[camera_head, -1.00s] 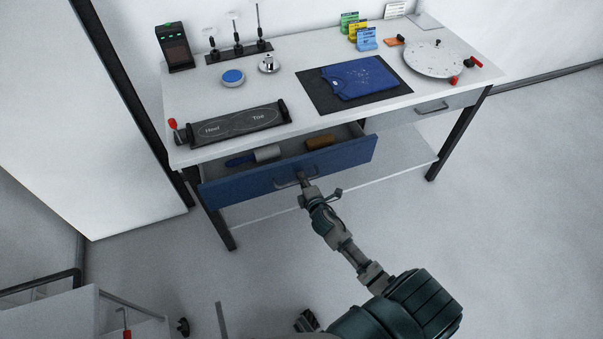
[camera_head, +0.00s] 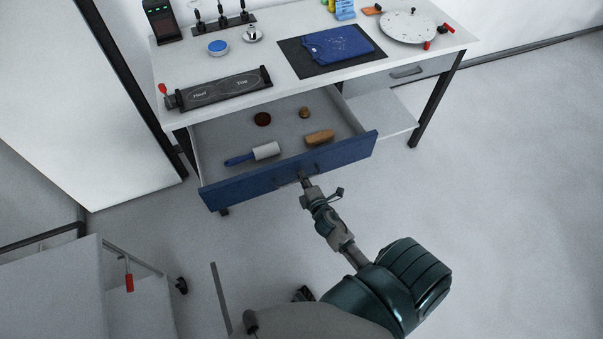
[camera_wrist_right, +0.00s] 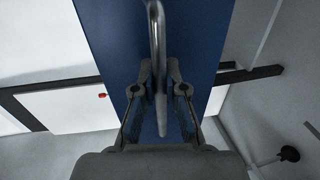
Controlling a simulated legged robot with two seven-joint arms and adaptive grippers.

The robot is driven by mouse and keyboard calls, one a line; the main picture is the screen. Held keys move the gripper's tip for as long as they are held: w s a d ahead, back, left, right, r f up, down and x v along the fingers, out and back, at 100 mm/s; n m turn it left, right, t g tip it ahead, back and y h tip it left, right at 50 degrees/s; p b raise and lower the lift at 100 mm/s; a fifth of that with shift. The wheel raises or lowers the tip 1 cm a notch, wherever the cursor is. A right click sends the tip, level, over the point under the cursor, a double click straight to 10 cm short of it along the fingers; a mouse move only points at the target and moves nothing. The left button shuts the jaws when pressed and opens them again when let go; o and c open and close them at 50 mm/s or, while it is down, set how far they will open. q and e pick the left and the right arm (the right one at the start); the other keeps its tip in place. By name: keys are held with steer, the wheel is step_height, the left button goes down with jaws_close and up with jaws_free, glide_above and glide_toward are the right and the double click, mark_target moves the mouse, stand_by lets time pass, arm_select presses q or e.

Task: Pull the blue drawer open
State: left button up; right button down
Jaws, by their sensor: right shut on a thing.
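The blue drawer (camera_head: 345,152) stands well out from under the white table, and its inside shows. Its blue front also shows in the right wrist view (camera_wrist_right: 205,40). My right gripper (camera_head: 304,181) is at the metal handle on the drawer front. In the right wrist view my right gripper (camera_wrist_right: 161,75) has its fingers closed around the handle (camera_wrist_right: 157,35). Inside the drawer lie a lint roller (camera_head: 266,150) with a blue grip, a wooden brush (camera_head: 319,137) and two small round brown items. My left gripper is not in view.
A grey drawer (camera_head: 400,75) on the right is shut. A white cart (camera_head: 75,290) stands at lower left. The floor at right is clear.

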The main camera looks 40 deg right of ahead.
steer(key=shift+s+a+f, duration=0.15)
steer(key=shift+s+f, duration=0.05)
steer(key=shift+s, duration=0.05)
steer(key=c, duration=1.3)
jaws_free()
steer(key=shift+o, duration=0.5)
steer(key=shift+w, duration=0.15)
steer(key=v, duration=1.2)
steer(key=shift+f, duration=0.1)
